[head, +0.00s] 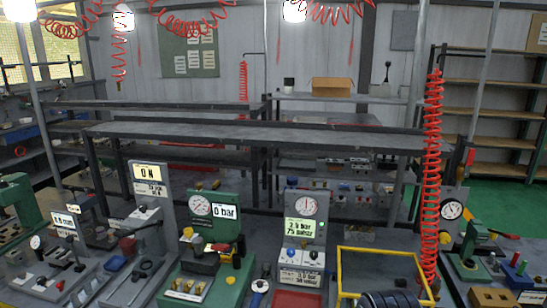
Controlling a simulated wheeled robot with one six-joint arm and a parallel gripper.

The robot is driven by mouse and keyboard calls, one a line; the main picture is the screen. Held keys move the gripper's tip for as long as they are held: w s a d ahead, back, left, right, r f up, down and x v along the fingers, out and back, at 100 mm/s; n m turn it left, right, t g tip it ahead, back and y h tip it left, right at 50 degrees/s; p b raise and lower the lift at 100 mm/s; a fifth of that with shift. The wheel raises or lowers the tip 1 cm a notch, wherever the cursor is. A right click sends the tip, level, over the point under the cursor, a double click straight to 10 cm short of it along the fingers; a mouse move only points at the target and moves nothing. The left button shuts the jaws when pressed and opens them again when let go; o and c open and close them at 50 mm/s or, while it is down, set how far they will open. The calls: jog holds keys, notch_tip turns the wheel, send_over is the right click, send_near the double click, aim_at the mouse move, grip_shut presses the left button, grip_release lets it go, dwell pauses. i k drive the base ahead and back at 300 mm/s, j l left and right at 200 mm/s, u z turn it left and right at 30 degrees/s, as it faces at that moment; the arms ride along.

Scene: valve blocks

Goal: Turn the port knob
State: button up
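No knob carries a readable "port" label, so I cannot tell which one is the port knob. My gripper is not in view, and nothing shows touching these knobs.
A yellow frame (380,249) and a coiled red hose (431,170) stand to the right of the grey block. A grey block with an "ON" display (150,173) stands at left. Another gauge block (453,213) stands at right. Long bare shelves (250,133) cross behind.

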aim_at(291, 252)
jog(key=i+j+z, duration=0.1)
jog(key=i+j, duration=0.2)
jog(key=i+j+z, duration=0.15)
jog(key=j, duration=0.3)
jog(key=i+j+z, duration=0.1)
jog(key=i+j, duration=0.25)
